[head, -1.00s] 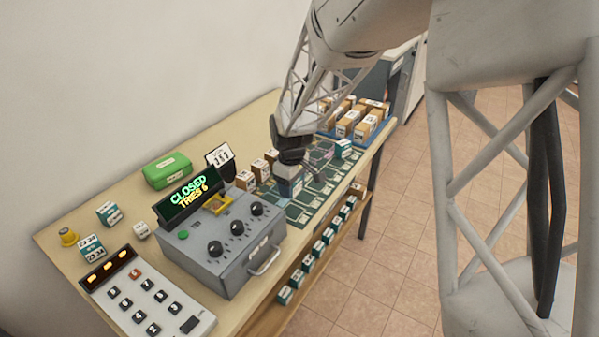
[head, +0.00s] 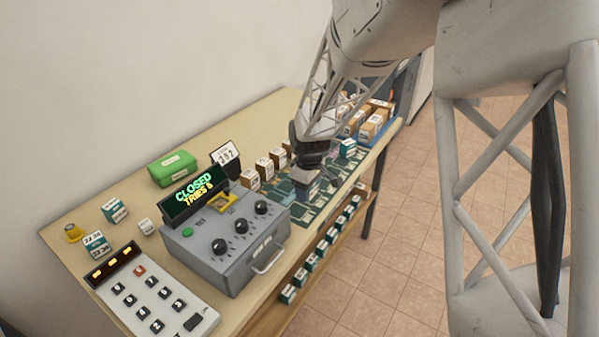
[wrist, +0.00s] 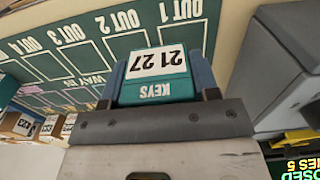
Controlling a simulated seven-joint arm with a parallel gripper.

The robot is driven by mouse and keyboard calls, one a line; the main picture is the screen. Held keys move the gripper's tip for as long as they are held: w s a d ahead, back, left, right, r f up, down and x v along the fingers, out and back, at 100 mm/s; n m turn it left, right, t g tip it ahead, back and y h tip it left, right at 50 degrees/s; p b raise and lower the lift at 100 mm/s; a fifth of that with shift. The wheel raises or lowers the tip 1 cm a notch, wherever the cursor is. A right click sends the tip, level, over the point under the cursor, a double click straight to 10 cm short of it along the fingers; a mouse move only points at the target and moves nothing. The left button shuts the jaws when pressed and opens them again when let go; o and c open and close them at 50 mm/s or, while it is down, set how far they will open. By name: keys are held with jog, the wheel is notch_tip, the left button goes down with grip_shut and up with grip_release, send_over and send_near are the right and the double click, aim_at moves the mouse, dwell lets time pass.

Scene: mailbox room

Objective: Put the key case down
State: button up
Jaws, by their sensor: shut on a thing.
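My gripper (wrist: 160,72) is shut on the key case (wrist: 157,72), a teal box with a white label reading 21 27 and the word KEYS, upside down in the wrist view. The case is between the two blue fingers, over the dark green mat (wrist: 128,38) with white outlined spaces marked OUT 1 to OUT 4 and WAY IN. In the head view my gripper (head: 306,180) is low over the mat (head: 300,214), right of the grey box. The case is mostly hidden there, and I cannot tell whether it touches the mat.
The grey box with dials (head: 225,240) stands close left of the gripper, its sign reading CLOSED. Several brown boxes (head: 264,168) stand behind the mat, and a teal-and-white box (head: 347,148) at its far end. A lower shelf (head: 275,318) holds more small boxes.

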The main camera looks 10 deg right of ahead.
jog(key=w, duration=0.4)
jog(key=w+f, duration=0.1)
jog(key=w, duration=0.9)
jog(key=shift+w+a+f, duration=0.1)
jog(key=shift+w+f, duration=0.05)
jog(key=shift+f, duration=0.05)
jog(key=shift+f, duration=1.75)
jog(key=shift+f, duration=0.15)
jog(key=o, duration=1)
jog(key=shift+c, duration=0.2)
notch_tip(320, 180, up, 12)
